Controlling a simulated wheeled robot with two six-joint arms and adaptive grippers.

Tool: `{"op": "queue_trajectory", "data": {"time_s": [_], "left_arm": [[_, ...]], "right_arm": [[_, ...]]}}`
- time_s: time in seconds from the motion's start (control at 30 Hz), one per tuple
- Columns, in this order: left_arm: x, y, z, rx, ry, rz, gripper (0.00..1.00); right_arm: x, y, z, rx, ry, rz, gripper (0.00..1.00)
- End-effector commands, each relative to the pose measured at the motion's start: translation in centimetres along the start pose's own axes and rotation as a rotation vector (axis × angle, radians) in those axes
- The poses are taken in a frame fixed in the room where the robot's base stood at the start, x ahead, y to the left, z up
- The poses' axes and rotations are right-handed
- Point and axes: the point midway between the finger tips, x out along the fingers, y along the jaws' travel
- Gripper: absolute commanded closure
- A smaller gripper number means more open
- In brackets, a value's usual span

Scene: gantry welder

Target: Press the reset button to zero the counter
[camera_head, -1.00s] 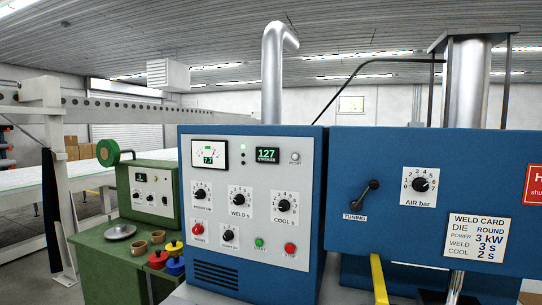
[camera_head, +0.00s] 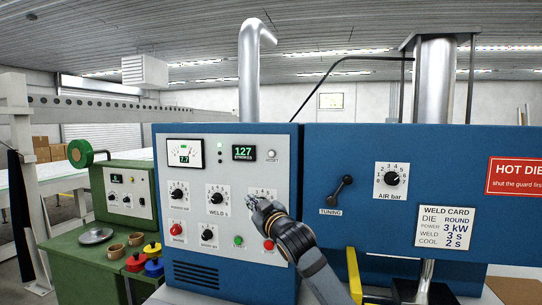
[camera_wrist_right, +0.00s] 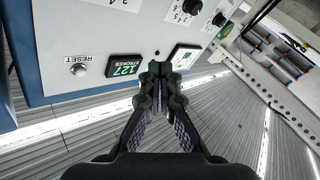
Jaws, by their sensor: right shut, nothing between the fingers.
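The reset button (camera_head: 271,143) is a small round grey button at the upper right of the grey control panel, labelled RESET; it also shows in the right wrist view (camera_wrist_right: 79,69), at the left. The counter (camera_head: 243,153) beside it reads 127 STROKES in green; the right wrist view shows it upside down (camera_wrist_right: 124,66). My right gripper (camera_head: 254,203) is shut and empty in front of the panel, below the counter and reset button, covering part of the COOL knob. In the wrist view its closed fingers (camera_wrist_right: 160,68) point toward the panel. My left gripper is not in view.
Knobs, a green button (camera_head: 238,241) and a red button (camera_head: 268,245) sit lower on the panel. A tuning lever (camera_head: 337,194) and air knob (camera_head: 391,179) are on the blue housing to the right. A green bench (camera_head: 90,259) stands at left.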

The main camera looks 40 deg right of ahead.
Motion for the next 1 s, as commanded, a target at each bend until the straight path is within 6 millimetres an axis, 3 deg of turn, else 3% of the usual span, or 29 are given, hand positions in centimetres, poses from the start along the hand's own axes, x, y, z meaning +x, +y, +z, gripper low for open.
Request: {"op": "queue_trajectory", "data": {"time_s": [0.1,0.3,0.77,1.0], "left_arm": [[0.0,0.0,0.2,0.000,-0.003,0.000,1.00],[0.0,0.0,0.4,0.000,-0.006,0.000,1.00],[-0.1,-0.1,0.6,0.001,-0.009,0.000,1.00],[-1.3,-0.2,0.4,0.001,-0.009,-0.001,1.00]], "right_arm": [[0.2,3.7,-4.5,-0.014,0.096,0.051,1.00],[-0.1,7.0,-8.5,-0.026,0.182,0.097,1.00],[-0.1,7.5,-9.1,-0.027,0.194,0.104,1.00],[1.8,9.1,-8.3,-0.026,0.192,0.104,1.00]]}}
